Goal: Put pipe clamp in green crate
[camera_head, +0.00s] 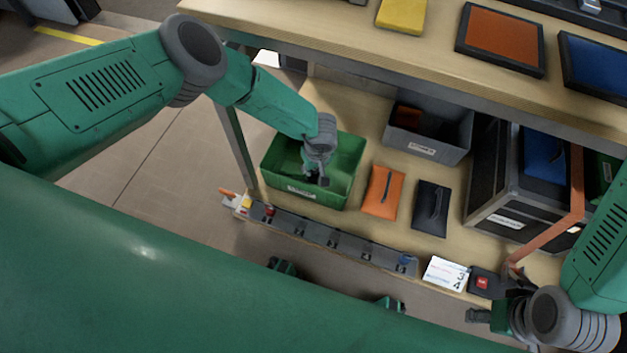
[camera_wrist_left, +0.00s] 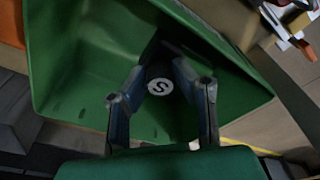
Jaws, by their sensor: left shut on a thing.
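The green crate (camera_head: 348,163) stands on the lower shelf. My left gripper (camera_head: 317,179) reaches down into it from above, and the crate's green walls (camera_wrist_left: 75,60) fill much of the left wrist view. There my left gripper (camera_wrist_left: 159,78) is shut on a dark piece with a round white "S" mark (camera_wrist_left: 160,86), which I take to be the pipe clamp. Its outline is mostly hidden between the fingers. I cannot tell whether it touches the crate floor. My right gripper (camera_head: 480,316) is at the lower right, by the shelf's front; its jaws are unclear.
A grey bin (camera_head: 430,140), an orange pouch (camera_head: 382,192) and a black pouch (camera_head: 431,208) sit to the right of the crate. A dark rail (camera_head: 330,242) runs along the shelf's front edge. The upper table (camera_head: 300,35) overhangs the shelf behind the left arm.

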